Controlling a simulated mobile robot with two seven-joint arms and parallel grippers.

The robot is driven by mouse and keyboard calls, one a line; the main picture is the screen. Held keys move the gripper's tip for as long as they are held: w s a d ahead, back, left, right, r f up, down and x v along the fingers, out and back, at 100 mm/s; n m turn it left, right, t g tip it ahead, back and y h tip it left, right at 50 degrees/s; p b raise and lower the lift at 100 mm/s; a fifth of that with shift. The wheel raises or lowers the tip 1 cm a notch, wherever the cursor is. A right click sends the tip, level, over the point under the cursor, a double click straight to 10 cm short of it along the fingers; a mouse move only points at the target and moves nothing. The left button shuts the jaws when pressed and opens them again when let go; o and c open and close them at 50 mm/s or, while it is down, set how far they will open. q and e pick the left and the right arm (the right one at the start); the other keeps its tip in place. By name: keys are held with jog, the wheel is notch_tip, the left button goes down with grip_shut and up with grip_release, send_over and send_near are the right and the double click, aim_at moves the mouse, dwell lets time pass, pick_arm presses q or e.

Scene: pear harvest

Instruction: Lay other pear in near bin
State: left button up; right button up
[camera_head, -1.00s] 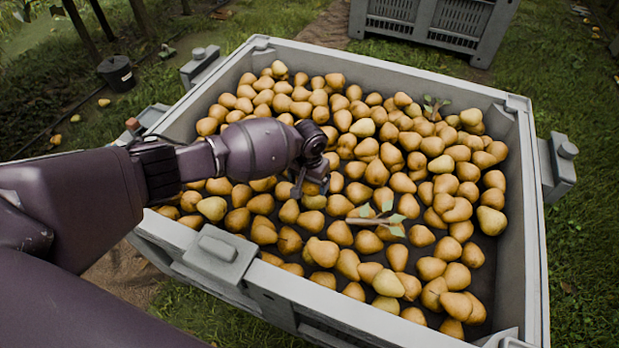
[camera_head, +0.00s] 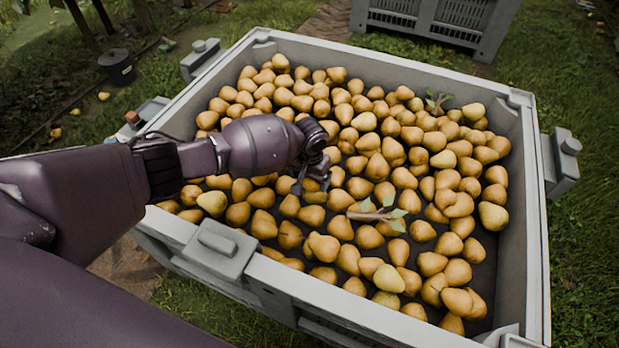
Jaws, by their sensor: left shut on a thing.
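The near bin (camera_head: 530,200) is a large grey plastic crate, filled with many brownish-yellow pears (camera_head: 421,231) in a wide loose layer. My left gripper (camera_head: 311,184) reaches in from the left over the bin and points down among the pears, left of the middle. It is shut on a pear, which is mostly hidden by the fingers and wrist. I cannot tell whether the held pear touches those below. My right gripper is not in view.
A leafy twig (camera_head: 376,215) lies on the pears right of my gripper. Dark bin floor shows along the right inner side. Another grey bin (camera_head: 437,20) stands behind on the grass. A black pot (camera_head: 117,67) stands at the far left. Bin walls rise all round.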

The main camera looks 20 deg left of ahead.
pick_arm(q)
jog(key=o, duration=0.8)
jog(key=shift+s+f, duration=0.15)
jog(key=shift+f, duration=0.35)
jog(key=shift+r, duration=0.95)
jog(key=r+p, duration=0.3)
jog(key=r, duration=0.5)
jog(key=shift+w+r, duration=0.1)
jog(key=shift+w, duration=0.1)
jog(key=shift+s+r+p, duration=0.1)
jog(key=shift+r+p, duration=0.25)
jog(key=shift+r, duration=0.45)
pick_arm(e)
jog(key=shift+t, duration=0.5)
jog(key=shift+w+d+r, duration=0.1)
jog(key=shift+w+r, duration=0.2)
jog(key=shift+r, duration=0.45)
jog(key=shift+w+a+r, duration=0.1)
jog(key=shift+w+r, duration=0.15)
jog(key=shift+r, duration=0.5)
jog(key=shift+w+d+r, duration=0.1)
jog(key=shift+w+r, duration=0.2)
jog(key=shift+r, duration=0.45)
